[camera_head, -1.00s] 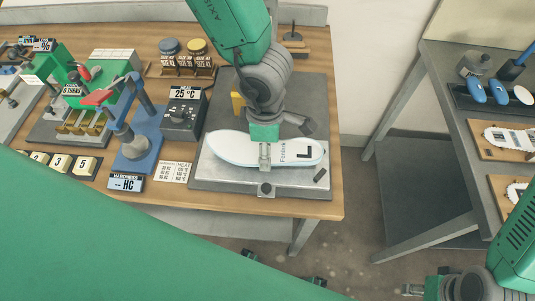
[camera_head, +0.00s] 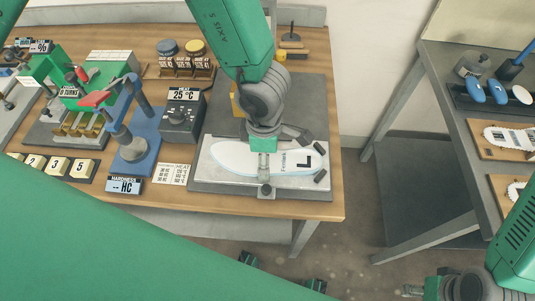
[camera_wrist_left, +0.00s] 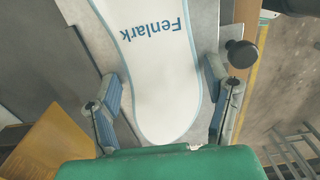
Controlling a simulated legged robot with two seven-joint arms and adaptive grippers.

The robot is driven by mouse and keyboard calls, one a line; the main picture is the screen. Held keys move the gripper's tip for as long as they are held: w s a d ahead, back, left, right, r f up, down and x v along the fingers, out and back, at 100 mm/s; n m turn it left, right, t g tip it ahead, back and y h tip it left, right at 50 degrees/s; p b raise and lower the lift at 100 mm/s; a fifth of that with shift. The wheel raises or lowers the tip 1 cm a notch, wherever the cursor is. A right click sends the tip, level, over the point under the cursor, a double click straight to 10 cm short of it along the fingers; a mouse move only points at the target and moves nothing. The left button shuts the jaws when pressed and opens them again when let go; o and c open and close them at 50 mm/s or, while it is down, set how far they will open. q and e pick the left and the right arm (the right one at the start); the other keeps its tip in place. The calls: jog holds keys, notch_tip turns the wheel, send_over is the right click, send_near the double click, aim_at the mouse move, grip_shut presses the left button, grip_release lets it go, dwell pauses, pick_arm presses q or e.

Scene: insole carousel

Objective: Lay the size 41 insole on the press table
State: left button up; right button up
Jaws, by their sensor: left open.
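A white insole with a pale blue rim (camera_head: 235,155) lies along the metal plate of the press table (camera_head: 215,184), printed "Fenlark" and with a black L near its right end. No size number is readable on it. My left gripper (camera_head: 264,170) is above the insole from behind. In the left wrist view, the gripper (camera_wrist_left: 162,85) is open, its fingers on either side of the rounded end of the insole (camera_wrist_left: 165,85), with small gaps. My right gripper (camera_head: 412,290) is at the bottom right, far from the insole; its fingers are small and partly cut off.
A 25 °C control box (camera_head: 182,115) and a blue hardness tester (camera_head: 137,150) stand left. A second table (camera_head: 440,130) with insole boards is at the right.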

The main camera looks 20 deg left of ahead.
pick_arm(q)
notch_tip(320, 180, up, 12)
jog(key=p, duration=0.1)
jog(key=shift+p, duration=0.3)
dwell(0.4)
